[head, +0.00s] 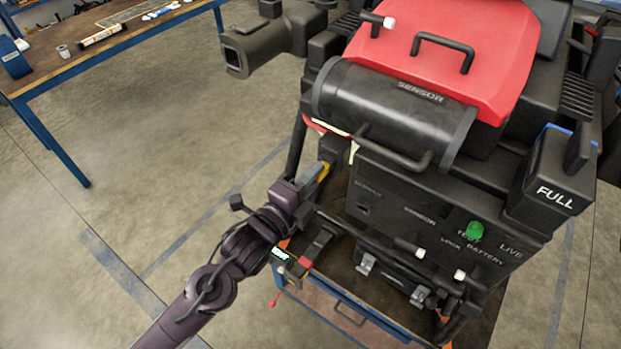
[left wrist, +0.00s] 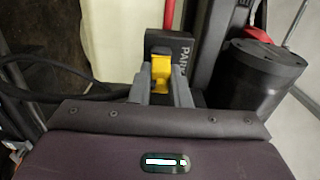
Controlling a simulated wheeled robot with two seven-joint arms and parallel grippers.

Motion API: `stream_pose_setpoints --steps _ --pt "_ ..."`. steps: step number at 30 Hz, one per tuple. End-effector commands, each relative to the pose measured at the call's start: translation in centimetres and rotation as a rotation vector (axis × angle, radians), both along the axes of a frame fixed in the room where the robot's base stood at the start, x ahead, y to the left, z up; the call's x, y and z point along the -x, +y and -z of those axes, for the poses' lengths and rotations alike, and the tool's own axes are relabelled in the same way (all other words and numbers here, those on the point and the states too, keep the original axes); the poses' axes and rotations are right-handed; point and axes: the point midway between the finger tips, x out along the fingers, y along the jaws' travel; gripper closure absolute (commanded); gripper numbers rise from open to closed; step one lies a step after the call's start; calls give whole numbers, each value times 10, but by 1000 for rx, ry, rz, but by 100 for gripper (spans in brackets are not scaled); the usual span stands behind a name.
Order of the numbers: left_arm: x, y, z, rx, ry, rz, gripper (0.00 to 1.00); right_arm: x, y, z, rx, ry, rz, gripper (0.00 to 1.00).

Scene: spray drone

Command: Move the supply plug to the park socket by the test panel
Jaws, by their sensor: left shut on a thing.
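My left gripper (head: 317,178) is shut on the yellow supply plug (head: 323,171), at the left side of the drone's dark front panel. In the left wrist view the grey fingers (left wrist: 160,92) grip the yellow plug (left wrist: 160,70) from both sides. The plug is right in front of the black park socket block (left wrist: 167,42), lettered PARK. I cannot tell how deep it sits in it. The test panel (head: 420,213) carries the words SUPPLY, SENSOR, TEST and LIVE and a green knob (head: 474,230). A dark supply opening (head: 363,209) shows under SUPPLY. My right gripper is not in view.
The black SENSOR cylinder (head: 395,105) and its bar handle (head: 390,150) sit above the panel. A black cable (left wrist: 70,68) loops left of the plug in the left wrist view. A blue-legged workbench (head: 100,45) stands at the back left. Open floor lies between.

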Motion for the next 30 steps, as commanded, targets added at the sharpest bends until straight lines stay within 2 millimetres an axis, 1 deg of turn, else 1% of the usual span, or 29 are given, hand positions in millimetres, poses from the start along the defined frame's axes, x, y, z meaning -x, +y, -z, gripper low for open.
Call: stream_pose_setpoints --steps 9,10,15,16,25,28,30 --pt "-6 -5 0 0 0 1 100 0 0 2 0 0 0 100" --pt "-7 -5 0 0 0 1 83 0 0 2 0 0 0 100" --pt "-6 -5 0 0 0 1 60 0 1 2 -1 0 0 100" --pt "-6 -5 0 0 0 1 58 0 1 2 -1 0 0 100" --pt "-4 -3 2 -1 2 0 58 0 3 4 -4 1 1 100" --pt "5 3 4 -2 1 1 58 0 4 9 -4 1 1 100" --pt "15 10 5 -2 1 2 58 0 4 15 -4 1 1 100"
